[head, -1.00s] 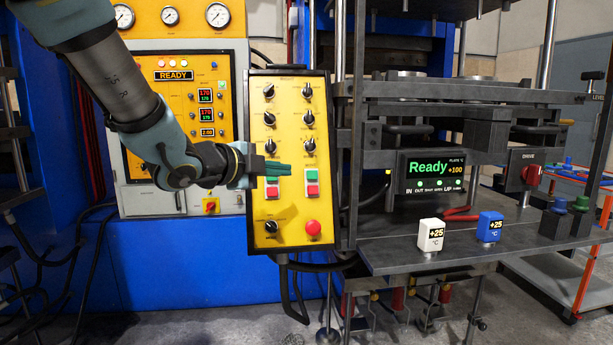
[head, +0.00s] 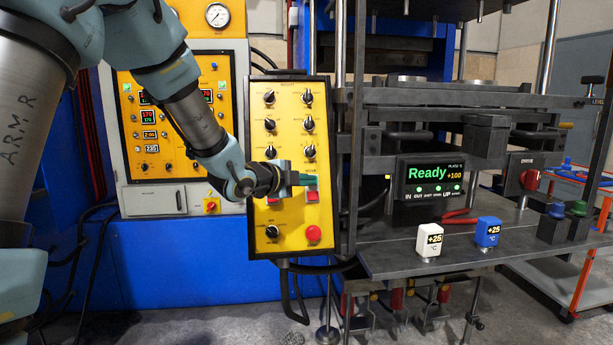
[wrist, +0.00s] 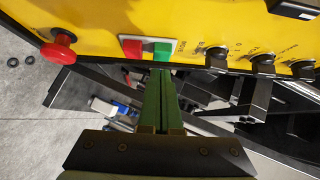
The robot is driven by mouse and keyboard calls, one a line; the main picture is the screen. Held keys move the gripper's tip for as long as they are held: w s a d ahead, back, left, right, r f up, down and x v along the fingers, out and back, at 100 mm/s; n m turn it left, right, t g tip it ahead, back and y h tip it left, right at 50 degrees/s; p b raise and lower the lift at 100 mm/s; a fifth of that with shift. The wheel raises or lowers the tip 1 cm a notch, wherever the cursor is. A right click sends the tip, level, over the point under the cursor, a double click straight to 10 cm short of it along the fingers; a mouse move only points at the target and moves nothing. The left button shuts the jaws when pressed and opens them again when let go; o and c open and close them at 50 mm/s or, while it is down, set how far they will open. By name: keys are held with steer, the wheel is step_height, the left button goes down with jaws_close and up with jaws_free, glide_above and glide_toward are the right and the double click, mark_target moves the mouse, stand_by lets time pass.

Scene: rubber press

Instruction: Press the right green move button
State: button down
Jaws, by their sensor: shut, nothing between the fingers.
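The right green button (wrist: 162,52) sits beside its red button (wrist: 132,48) on a white plate in the wrist view. In the head view the right red button (head: 312,196) shows on the yellow control panel (head: 290,215), with the green one above it mostly hidden by my fingers. My gripper (head: 313,180) is shut and empty, its green fingers pointing at the panel in front of the right green button. In the wrist view the fingertips (wrist: 162,72) lie just below the green button; I cannot tell whether they touch it.
A red mushroom button (head: 313,233) is below the button pair. Several black knobs (head: 308,124) line the panel above. The left button pair is largely covered by my gripper. The press display (head: 432,178) reads "Ready". White (head: 429,240) and blue (head: 487,231) temperature blocks stand on the press table.

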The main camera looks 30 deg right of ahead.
steer(key=shift+w+d+f, duration=0.25)
steer(key=shift+w+d, duration=0.05)
steer(key=shift+w, duration=0.25)
